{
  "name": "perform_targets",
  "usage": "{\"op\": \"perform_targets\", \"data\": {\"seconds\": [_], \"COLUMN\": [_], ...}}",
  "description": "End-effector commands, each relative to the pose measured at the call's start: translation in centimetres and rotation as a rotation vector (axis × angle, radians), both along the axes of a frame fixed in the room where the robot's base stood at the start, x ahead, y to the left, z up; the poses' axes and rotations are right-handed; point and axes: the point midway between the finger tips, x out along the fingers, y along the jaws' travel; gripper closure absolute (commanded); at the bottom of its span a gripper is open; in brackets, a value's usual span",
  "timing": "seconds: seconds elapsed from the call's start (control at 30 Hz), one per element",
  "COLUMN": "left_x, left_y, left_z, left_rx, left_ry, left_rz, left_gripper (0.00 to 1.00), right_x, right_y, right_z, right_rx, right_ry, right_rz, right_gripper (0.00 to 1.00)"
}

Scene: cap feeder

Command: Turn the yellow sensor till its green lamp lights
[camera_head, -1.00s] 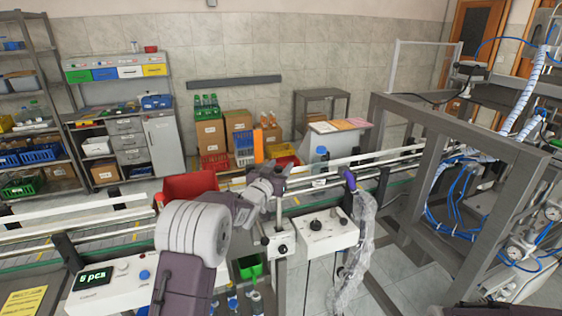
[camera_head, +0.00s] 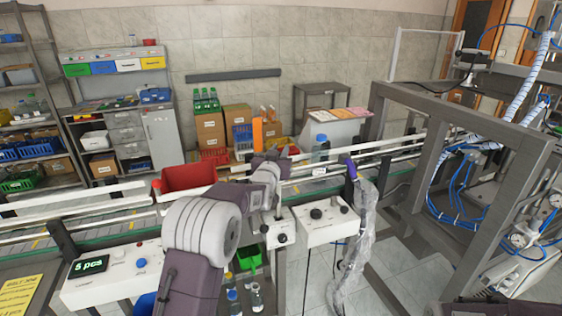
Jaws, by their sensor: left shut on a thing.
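The yellow sensor (camera_head: 257,133) appears as an upright orange-yellow block above the far side of the conveyor. No lit green lamp can be made out on it. My left gripper (camera_head: 268,157) is at the block's lower end, shut on what looks like the sensor; the wrist hides most of the fingers and the grip itself. My right gripper is not in view.
A conveyor with pale rails (camera_head: 391,152) runs across, with a clear bottle (camera_head: 320,146) on it. A red bin (camera_head: 188,178) stands left of my wrist.

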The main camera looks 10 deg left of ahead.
Motion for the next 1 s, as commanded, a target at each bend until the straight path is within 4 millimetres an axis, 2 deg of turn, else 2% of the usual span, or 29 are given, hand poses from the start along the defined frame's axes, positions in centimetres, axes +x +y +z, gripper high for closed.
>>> {"op": "perform_targets", "data": {"seconds": [0.03, 0.13, 0.3, 0.43, 0.83, 0.87, 0.9, 0.93, 1.0], "left_x": [0.0, 0.0, 0.0, -0.1, -0.2, -0.2, -0.2, -0.2, -0.2], "left_y": [-0.1, -0.1, 0.1, 0.5, 0.8, 0.8, 0.8, 0.8, 0.8], "left_z": [-0.3, 0.2, 1.1, 0.7, 0.0, 0.0, 0.0, 0.0, 0.0], "left_rx": [-0.002, -0.005, -0.005, -0.003, -0.001, -0.001, -0.001, -0.001, -0.001], "left_ry": [-0.006, -0.002, 0.004, 0.005, 0.003, 0.003, 0.004, 0.004, 0.004], "left_rz": [0.027, 0.091, 0.223, 0.303, 0.34, 0.34, 0.34, 0.34, 0.339], "left_gripper": [1.0, 1.0, 1.0, 1.0, 1.0, 0.7, 0.59, 0.54, 0.54], "right_x": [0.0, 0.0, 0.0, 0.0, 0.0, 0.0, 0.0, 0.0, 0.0], "right_y": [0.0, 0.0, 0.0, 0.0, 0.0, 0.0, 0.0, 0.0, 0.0], "right_z": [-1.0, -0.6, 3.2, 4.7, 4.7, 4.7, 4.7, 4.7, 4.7], "right_rx": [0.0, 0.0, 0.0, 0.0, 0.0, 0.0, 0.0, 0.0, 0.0], "right_ry": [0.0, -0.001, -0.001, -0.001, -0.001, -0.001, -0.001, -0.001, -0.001], "right_rz": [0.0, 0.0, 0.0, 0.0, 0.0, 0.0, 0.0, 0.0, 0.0], "right_gripper": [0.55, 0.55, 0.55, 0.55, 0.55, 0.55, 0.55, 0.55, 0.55]}}
